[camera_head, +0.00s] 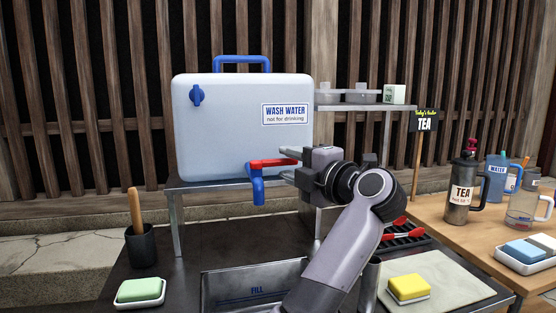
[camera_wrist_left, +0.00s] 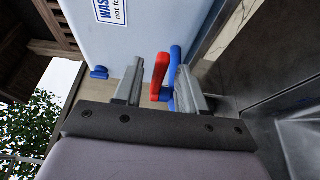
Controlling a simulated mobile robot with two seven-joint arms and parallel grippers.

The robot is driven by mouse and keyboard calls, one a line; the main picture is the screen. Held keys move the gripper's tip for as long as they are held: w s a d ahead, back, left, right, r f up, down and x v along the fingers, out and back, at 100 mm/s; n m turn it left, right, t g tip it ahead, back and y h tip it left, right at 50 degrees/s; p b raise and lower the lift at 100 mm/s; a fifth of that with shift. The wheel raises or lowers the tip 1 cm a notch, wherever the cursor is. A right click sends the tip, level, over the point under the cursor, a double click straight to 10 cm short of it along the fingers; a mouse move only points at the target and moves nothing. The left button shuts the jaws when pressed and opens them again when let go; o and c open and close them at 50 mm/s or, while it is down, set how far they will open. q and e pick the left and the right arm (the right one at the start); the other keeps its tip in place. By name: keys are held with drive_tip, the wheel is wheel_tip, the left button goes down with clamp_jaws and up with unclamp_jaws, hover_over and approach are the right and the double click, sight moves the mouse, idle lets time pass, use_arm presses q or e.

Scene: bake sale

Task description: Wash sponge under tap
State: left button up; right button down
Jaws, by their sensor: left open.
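A blue tap (camera_head: 257,188) with a red lever (camera_head: 268,162) sits low on the front of a pale wash-water container (camera_head: 235,130). My left gripper (camera_head: 286,164) is open at the right end of the lever. In the left wrist view the red lever (camera_wrist_left: 160,72) stands between the open fingers (camera_wrist_left: 158,92), and I cannot tell whether they touch it. A yellow sponge (camera_head: 409,286) with a pale underside lies on a light mat (camera_head: 445,279) at the lower right. A green sponge (camera_head: 138,289) sits in a white dish at the lower left. My right gripper is not in view.
A metal basin marked FILL (camera_head: 230,289) lies below the tap, partly hidden by my left arm. A dark cup (camera_head: 141,246) with a wooden handle stands left. A wooden table (camera_head: 455,237) at right holds a tea flask (camera_head: 462,190) and jugs. A rack with red-handled items is behind the mat.

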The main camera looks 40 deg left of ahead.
sight(287, 163)
use_arm(q)
drive_tip(key=shift+x, duration=2)
clamp_jaws()
drive_tip(key=shift+s+d+r+m+t+h+p, duration=0.15)
drive_tip(key=shift+d+m+t+h+p, duration=0.15)
drive_tip(key=shift+m+t+p, duration=0.45)
drive_tip(key=shift+s+d+m+t+h+p, duration=0.15)
drive_tip(key=shift+m+t+h+p, duration=0.3)
drive_tip(key=shift+t+p, duration=0.45)
drive_tip(key=shift+d+m+t+h+p, duration=0.2)
drive_tip(key=shift+m+t+h+p, duration=0.3)
drive_tip(key=shift+t+p, duration=0.3)
drive_tip(key=shift+s, duration=0.1)
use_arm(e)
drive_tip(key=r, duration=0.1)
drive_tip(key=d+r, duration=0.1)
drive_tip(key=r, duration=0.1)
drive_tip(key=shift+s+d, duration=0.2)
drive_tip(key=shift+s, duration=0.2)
use_arm(q)
drive_tip(key=shift+f, duration=0.2)
